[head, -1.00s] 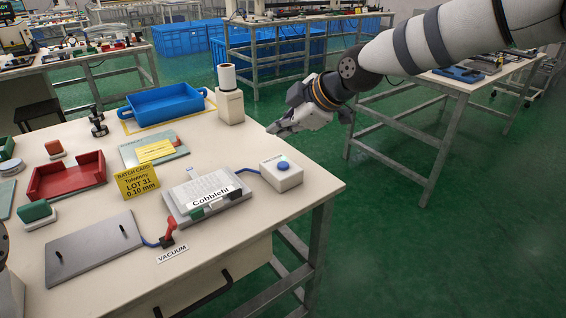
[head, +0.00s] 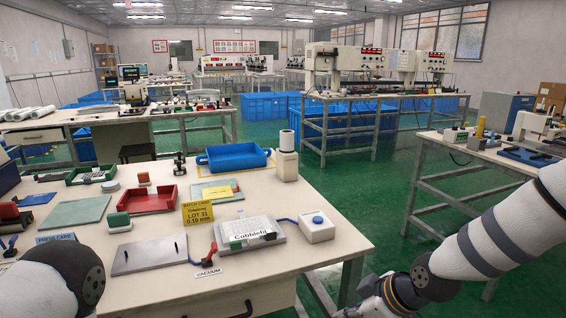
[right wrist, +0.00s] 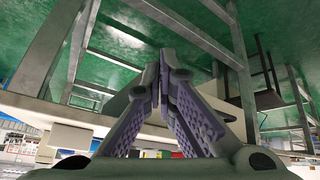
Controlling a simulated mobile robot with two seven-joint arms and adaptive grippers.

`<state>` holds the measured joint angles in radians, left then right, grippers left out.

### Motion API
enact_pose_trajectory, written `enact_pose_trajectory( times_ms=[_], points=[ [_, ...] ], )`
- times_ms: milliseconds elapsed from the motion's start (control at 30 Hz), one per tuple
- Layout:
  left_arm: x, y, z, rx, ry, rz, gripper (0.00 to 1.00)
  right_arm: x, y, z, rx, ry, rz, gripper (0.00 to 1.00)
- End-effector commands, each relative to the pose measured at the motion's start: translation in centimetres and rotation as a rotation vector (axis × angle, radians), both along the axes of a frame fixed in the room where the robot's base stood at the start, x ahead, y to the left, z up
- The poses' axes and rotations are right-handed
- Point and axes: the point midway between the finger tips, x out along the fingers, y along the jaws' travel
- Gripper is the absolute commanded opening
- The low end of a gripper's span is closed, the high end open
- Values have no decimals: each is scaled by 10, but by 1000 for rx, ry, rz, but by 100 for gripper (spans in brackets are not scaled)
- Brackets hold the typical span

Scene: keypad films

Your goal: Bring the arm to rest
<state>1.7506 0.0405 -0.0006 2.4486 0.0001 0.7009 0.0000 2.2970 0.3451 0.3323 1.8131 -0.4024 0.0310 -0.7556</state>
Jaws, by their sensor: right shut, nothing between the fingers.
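My right arm (head: 484,243) comes in from the right edge of the head view and hangs down past the table's right side. My right gripper (right wrist: 162,65) shows in the right wrist view with its fingertips together and nothing between them. In the head view its fingers are cut off by the bottom edge. It is clear of the tabletop, beside the table frame (right wrist: 78,45). A link of my left arm (head: 45,285) shows at the lower left of the head view; the left gripper is out of frame.
Another table (head: 480,160) stands at right. Green floor (head: 385,215) is open between them.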

Motion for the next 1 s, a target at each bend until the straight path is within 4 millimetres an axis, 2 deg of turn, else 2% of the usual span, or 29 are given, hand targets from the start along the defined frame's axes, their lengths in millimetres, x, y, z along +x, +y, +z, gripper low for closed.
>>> enact_pose_trajectory(
  times_ms=[33, 67, 100, 167, 200, 233, 267, 300, 400, 500, 633, 1000],
  points=[
    [0, 0, 0, 0, 1, 0, 40, -34, 2, -33, 12, 95, -56, 0],
    [0, 0, 0, 0, 1, 0, 40, -56, 1, -52, 20, 152, -104, 0],
    [0, 0, 0, 0, 1, 0, 40, -87, 0, -75, 25, 231, -172, 0],
    [-1, 0, 0, 0, 2, 0, 40, -137, -7, -106, 20, 348, -285, 0],
    [-1, 0, 0, -1, 3, -1, 40, -173, -12, -124, 7, 423, -365, 0],
    [-1, 0, 1, -1, 3, -1, 40, -201, -18, -134, -7, 476, -427, 0],
    [-1, 0, 1, -1, 3, -1, 40, -227, -25, -143, -26, 527, -491, 0],
    [-1, 0, 1, -1, 3, -1, 40, -263, -34, -151, -56, 586, -573, 0],
    [-1, 0, 0, -1, 2, -1, 40, -336, -60, -158, -142, 691, -754, 0],
    [-1, 0, 1, -1, 2, -1, 40, -383, -80, -154, -215, 739, -880, 0],
    [-1, 0, 1, -1, 2, -1, 40, -407, -92, -149, -261, 758, -951, 0],
    [-1, 0, 0, -1, 2, -1, 40, -407, -93, -149, -261, 757, -956, 0]
  ],
)
